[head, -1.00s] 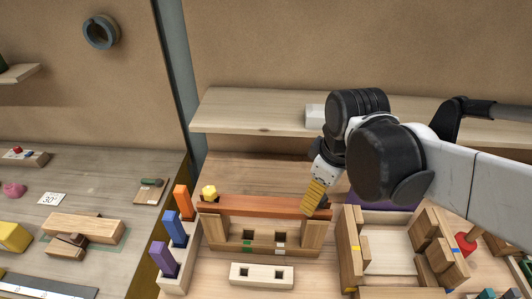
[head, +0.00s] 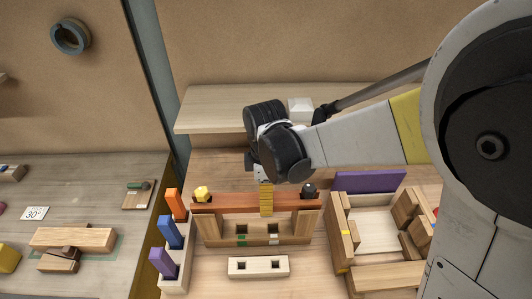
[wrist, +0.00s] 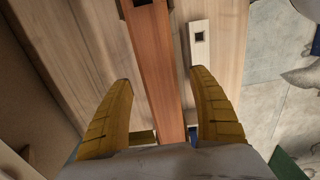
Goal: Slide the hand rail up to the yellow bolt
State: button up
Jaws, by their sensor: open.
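The hand rail (head: 230,202) is a reddish-brown bar lying across the tops of a wooden frame (head: 214,228). The yellow bolt (head: 202,193) stands at the rail's left end, and a dark bolt (head: 309,190) stands at its right end. My gripper (head: 266,212) points down at the middle of the rail, between the bolts. In the wrist view the rail (wrist: 154,60) runs between my two yellow fingers (wrist: 162,78), with a gap on each side. The gripper is open. Its fingers hide a short stretch of rail in the head view.
A white block with two square holes (head: 258,267) lies in front of the frame. A rack with orange, blue and purple pegs (head: 171,232) stands at left. A wooden box with blocks (head: 375,235) and a purple panel (head: 370,181) are at right. A shelf (head: 215,107) runs behind.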

jog(key=shift+f, duration=1.05)
jog(key=c, duration=1.5)
jog(key=shift+a, duration=0.1)
jog(key=shift+a, duration=0.75)
